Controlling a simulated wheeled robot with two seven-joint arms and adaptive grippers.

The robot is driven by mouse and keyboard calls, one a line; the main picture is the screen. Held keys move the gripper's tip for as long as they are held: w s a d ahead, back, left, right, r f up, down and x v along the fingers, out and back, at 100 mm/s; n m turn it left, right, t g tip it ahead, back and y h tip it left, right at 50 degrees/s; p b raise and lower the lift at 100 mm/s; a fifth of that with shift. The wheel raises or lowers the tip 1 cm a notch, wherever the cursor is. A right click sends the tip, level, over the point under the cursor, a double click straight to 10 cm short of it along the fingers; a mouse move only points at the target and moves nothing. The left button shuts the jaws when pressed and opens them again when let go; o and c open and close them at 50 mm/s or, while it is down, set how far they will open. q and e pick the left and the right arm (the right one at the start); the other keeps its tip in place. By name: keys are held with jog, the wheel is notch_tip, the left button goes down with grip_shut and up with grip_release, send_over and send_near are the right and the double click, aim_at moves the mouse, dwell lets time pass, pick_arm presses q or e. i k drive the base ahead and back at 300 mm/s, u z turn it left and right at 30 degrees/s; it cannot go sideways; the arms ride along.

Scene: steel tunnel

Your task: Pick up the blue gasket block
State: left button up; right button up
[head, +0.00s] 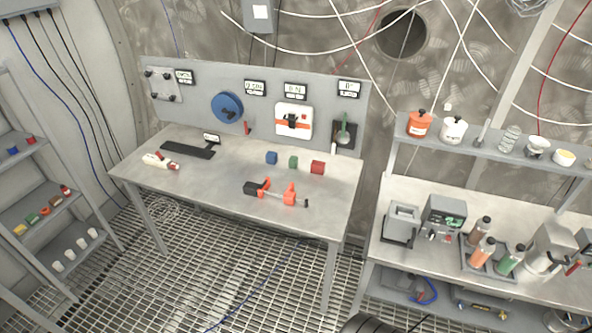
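A small blue block (271,157) sits on the grey metal workbench (215,185), toward its back edge and right of the middle. A green block (293,162) and a red block (317,168) stand to its right in a loose row, with gaps between them. The blue block is unobstructed, and nothing touches it. Neither of my grippers shows in the head view.
An orange-and-black clamp (275,192) lies in front of the blocks. A white-and-red tool (160,161) and a black bar (187,151) lie at the left. A back panel (190,110) rises behind the bench. A side counter (460,206) holds bottles and appliances.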

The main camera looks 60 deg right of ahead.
aim_at(271, 157)
jog(key=u, duration=0.2)
jog(key=k, duration=0.35)
jog(key=z, duration=2.55)
